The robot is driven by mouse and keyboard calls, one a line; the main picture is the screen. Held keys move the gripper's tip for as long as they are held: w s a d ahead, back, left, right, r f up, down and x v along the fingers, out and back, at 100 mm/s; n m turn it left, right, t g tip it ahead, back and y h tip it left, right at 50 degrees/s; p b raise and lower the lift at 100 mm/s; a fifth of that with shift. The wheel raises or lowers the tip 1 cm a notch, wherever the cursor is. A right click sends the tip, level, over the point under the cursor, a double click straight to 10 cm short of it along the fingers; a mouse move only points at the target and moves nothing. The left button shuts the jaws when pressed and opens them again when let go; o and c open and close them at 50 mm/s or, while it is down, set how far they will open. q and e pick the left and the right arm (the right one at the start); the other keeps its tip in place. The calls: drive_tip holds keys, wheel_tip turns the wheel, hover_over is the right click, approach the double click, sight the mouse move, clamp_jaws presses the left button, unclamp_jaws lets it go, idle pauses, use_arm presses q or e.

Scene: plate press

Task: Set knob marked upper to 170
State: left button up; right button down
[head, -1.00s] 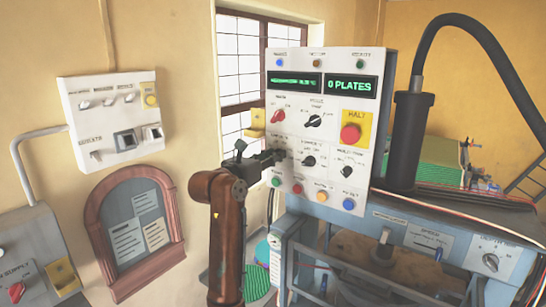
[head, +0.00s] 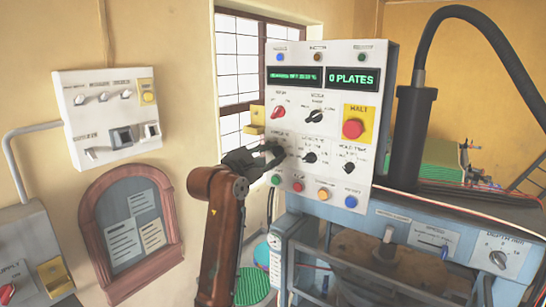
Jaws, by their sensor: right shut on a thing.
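The white control panel (head: 340,225) stands upright right of the window. My right gripper (head: 273,155) is shut at the left end of the panel's middle row of knobs. It is on a dark knob there, mostly hidden by the fingers; its printed label is too small to read surely, and its pointer cannot be read. A second black knob (head: 310,157) and a third black knob (head: 349,167) sit to its right, uncovered. The left green display (head: 295,77) has text too blurred to read. My left gripper is not in view.
The red halt button (head: 352,129) is on a yellow plate at the panel's right. A red knob (head: 278,112) and a black selector (head: 317,115) sit above my gripper. Coloured buttons, including a green one (head: 276,179), lie below. A black hose (head: 440,50) rises on the right.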

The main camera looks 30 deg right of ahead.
drive_tip(key=m+b, duration=0.1)
drive_tip(key=m, duration=0.1)
drive_tip(key=m+b, duration=0.1)
drive_tip(key=m, duration=0.2)
drive_tip(key=shift+f+m, duration=0.2)
drive_tip(key=shift+m, duration=0.1)
drive_tip(key=m+b, duration=0.1)
drive_tip(key=m, duration=0.3)
drive_tip(key=shift+f+b, duration=0.1)
drive_tip(key=shift+b, duration=0.3)
drive_tip(key=m+b, duration=0.2)
drive_tip(key=m, duration=0.4)
drive_tip(key=shift+f, duration=0.15)
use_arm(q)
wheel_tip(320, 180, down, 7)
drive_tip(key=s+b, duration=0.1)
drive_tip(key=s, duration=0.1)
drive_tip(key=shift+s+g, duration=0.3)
use_arm(e)
drive_tip(key=m, duration=0.4)
drive_tip(key=shift+m, duration=0.3)
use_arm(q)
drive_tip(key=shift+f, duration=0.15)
use_arm(e)
drive_tip(key=shift+f, duration=0.1)
drive_tip(key=c, duration=1.6)
unclamp_jaws()
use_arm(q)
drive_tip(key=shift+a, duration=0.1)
